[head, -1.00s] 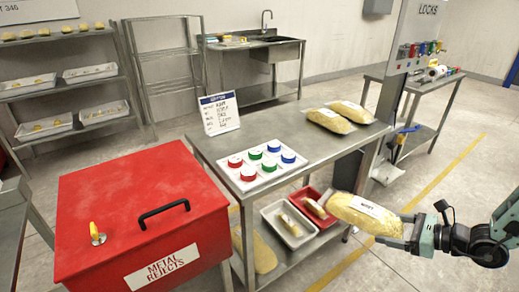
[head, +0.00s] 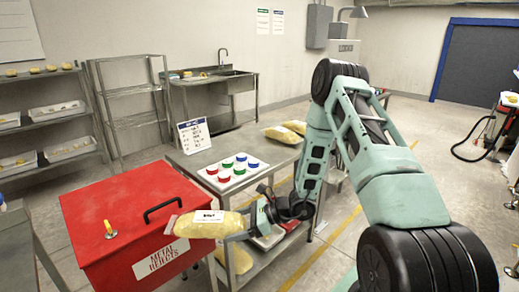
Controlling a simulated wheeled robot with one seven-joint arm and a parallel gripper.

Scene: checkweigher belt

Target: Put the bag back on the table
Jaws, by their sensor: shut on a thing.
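A yellow bag (head: 208,225) with a white label is held by my gripper (head: 243,227), which is shut on its right end. The bag lies sideways in the air, in front of the right side of the red metal rejects box (head: 120,215) and the near edge of the steel table. The steel table (head: 200,158) stands behind it, with a tray of red, green and blue round pieces (head: 232,170) on top. Two more yellow bags (head: 284,133) lie at the table's far right end, partly hidden by my arm.
A sign (head: 194,134) stands at the table's back left. On the lower shelf are a yellow bag (head: 236,258) and a tray, partly hidden by my gripper. A sink bench (head: 215,85) and racks (head: 130,100) stand behind. Open floor lies to the right.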

